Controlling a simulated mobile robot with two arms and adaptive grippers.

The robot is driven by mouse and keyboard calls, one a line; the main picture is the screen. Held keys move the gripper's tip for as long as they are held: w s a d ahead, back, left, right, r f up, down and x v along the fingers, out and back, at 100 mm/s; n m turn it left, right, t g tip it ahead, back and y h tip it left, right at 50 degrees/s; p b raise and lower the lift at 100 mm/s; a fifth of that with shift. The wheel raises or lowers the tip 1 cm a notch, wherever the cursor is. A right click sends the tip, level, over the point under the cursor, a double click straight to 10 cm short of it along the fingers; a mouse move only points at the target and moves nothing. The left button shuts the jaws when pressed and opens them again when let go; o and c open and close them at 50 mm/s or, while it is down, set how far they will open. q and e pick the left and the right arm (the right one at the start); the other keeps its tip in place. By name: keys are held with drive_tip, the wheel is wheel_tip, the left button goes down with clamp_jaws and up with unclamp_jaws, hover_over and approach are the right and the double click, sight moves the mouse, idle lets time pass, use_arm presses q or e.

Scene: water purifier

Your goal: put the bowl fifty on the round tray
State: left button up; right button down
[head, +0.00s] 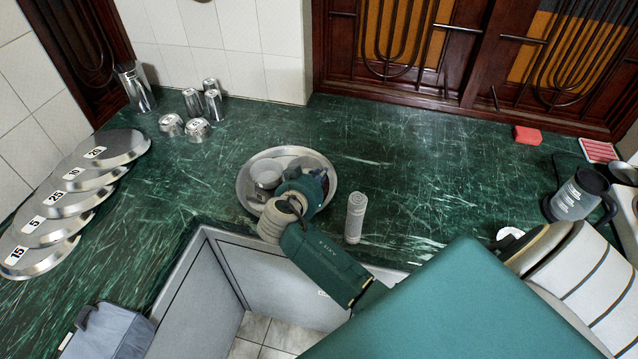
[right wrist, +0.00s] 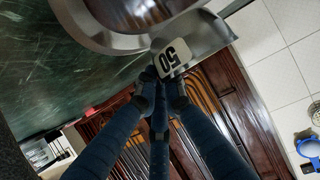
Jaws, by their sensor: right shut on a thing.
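The round tray (head: 244,188) is a shallow steel dish on the green counter, near the counter's inner corner. Steel bowls (head: 265,172) show inside its rim. My right gripper (head: 302,190) is over the tray's front right part and hides some of it. In the right wrist view, its dark blue fingers (right wrist: 163,82) are shut on the steel bowl fifty (right wrist: 208,32), at its white tag marked 50. In the head view the gripper largely covers this bowl, so I cannot tell if it touches the tray. My left gripper is not in view.
Numbered steel plates (head: 62,200) overlap at the left. Several steel cups (head: 213,104) stand at the back left. A grey cylinder (head: 356,217) stands close to the tray's right. The counter behind the tray is clear.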

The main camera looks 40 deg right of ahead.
drive_tip(key=shift+f, duration=0.3)
wheel_tip(320, 180, down, 3)
drive_tip(key=shift+f, duration=0.15)
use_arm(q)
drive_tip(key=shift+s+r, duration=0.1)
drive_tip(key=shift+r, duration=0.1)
use_arm(e)
drive_tip(key=shift+f, duration=0.1)
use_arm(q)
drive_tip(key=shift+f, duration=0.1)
use_arm(e)
drive_tip(key=c, duration=1.9)
unclamp_jaws()
drive_tip(key=shift+f, duration=0.1)
drive_tip(key=shift+o, duration=0.2)
